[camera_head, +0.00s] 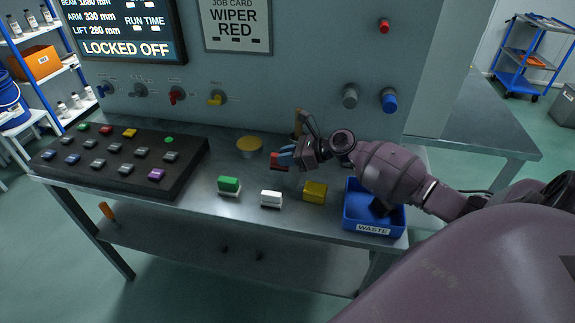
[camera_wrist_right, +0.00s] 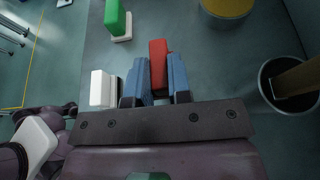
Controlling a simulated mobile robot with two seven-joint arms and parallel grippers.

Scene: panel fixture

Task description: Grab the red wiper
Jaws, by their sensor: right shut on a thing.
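The red wiper (camera_head: 276,161) is held between the blue fingertips of my right gripper (camera_head: 287,156), which appears above the bench surface. In the right wrist view the red wiper (camera_wrist_right: 158,66) stands between the two blue fingers of my right gripper (camera_wrist_right: 158,88), which are shut on it. Its far end sticks out past the fingertips. My left gripper is not in view.
A green wiper (camera_head: 229,185), a white wiper (camera_head: 271,198) and a yellow wiper (camera_head: 315,191) stand along the front. A blue WASTE bin (camera_head: 373,229) is at right. A black button board (camera_head: 185,178) is at left. A yellow-topped round thing (camera_head: 250,145) is behind.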

